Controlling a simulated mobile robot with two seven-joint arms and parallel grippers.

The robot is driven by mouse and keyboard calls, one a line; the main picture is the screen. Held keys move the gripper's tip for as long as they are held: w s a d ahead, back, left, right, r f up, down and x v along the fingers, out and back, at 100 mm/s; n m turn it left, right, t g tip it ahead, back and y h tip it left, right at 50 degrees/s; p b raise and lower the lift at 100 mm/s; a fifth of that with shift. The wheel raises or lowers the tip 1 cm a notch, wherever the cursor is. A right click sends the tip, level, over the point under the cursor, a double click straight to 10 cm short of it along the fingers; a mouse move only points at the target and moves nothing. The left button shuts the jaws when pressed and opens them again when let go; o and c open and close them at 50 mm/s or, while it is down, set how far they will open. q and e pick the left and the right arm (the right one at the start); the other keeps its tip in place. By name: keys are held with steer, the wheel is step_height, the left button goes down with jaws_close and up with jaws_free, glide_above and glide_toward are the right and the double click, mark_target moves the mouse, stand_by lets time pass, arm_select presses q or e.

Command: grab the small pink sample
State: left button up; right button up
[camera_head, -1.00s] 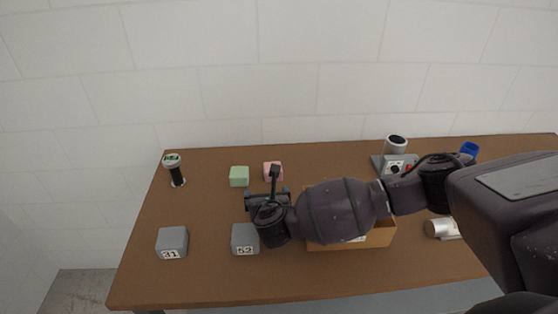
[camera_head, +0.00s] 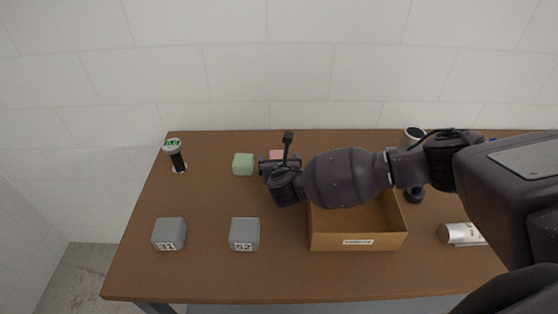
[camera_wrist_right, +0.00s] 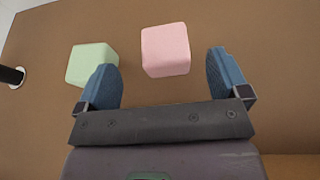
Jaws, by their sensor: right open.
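The small pink sample (camera_wrist_right: 166,50) is a pink cube on the table. In the right wrist view it lies ahead of my right gripper (camera_wrist_right: 166,80), between the lines of its two blue fingers but beyond their tips or near them. The fingers are wide apart and hold nothing. In the head view the pink sample (camera_head: 277,154) is mostly hidden behind my right gripper (camera_head: 276,162). A green cube (camera_head: 243,164) stands left of the pink one, and in the wrist view the green cube (camera_wrist_right: 93,64) is close to the left finger. My left gripper is not in view.
Two grey blocks marked 31 (camera_head: 169,233) and 52 (camera_head: 244,233) stand nearer the front. An open cardboard box (camera_head: 358,242) is under my right arm. A black digital gauge (camera_head: 175,155) stands at the left back. A silver cylinder (camera_head: 460,234) lies at the right.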

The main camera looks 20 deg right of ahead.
mark_target(279, 156)
steer(key=shift+f+x, duration=0.15)
steer(key=shift+x, duration=0.8)
steer(key=shift+f+x, duration=0.15)
steer(key=shift+x, duration=0.8)
steer(key=shift+w+d+f+p, duration=0.3)
steer(key=shift+w+d+f, duration=0.1)
steer(key=shift+w, duration=0.3)
steer(key=shift+c, duration=0.4)
steer(key=c, duration=0.9)
steer(key=shift+r, duration=0.1)
